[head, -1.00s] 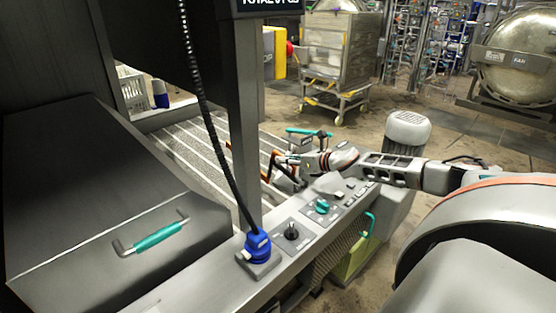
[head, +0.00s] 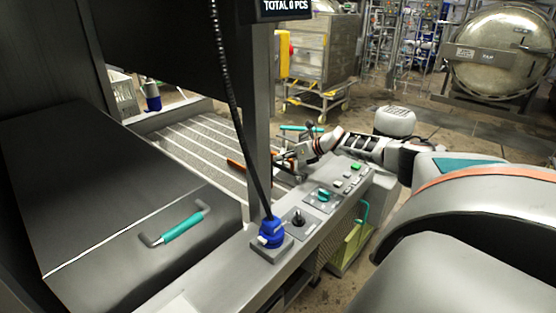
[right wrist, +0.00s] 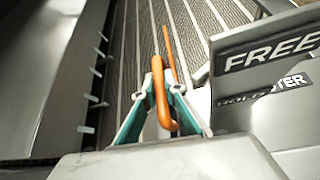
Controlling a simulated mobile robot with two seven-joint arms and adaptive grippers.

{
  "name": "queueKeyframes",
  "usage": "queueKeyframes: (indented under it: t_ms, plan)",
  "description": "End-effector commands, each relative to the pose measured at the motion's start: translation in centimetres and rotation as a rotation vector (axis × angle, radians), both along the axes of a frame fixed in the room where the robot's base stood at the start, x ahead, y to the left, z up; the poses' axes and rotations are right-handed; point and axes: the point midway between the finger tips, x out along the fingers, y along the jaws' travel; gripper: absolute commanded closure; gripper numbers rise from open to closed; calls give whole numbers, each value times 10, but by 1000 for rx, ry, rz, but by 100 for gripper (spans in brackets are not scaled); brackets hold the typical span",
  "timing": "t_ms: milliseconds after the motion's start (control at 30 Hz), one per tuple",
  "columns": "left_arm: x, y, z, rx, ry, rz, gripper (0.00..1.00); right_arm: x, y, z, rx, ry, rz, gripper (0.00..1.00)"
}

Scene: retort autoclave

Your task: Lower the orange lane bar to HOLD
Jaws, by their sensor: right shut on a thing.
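The orange lane bar (right wrist: 168,58) runs away from my right wrist over the ribbed lanes, with its bent near end between my fingers. Its far part (head: 236,165) shows in the head view left of the grey post, low over the lanes. My right gripper (right wrist: 161,104) is shut on the bar, with teal pads on both sides. In the head view the right gripper (head: 284,160) is small, just right of the post, which hides part of the bar. A plate with a FREE label (right wrist: 268,50) and a second, partly hidden label stands right of the fingers. My left gripper is out of view.
The grey post (head: 259,110) and a hanging black cable (head: 237,110) stand close left of my right gripper. A control panel with a teal knob (head: 324,195) and a blue connector (head: 271,232) lies in front. A teal-handled cover (head: 120,200) fills the left.

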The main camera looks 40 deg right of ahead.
Motion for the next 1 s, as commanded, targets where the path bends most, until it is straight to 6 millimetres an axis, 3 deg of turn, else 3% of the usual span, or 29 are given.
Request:
queueKeyframes:
  t_ms: [667, 700, 733, 1000]
  plan:
    - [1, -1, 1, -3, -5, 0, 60, 1, -7, -1, -2, 16, 1, 100]
    - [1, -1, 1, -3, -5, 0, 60, 1, -7, -1, -2, 16, 1, 80]
    - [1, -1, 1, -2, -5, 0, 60, 0, -7, -1, -2, 16, 1, 72]
    - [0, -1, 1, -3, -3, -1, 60, 0, -7, -1, -2, 16, 1, 72]
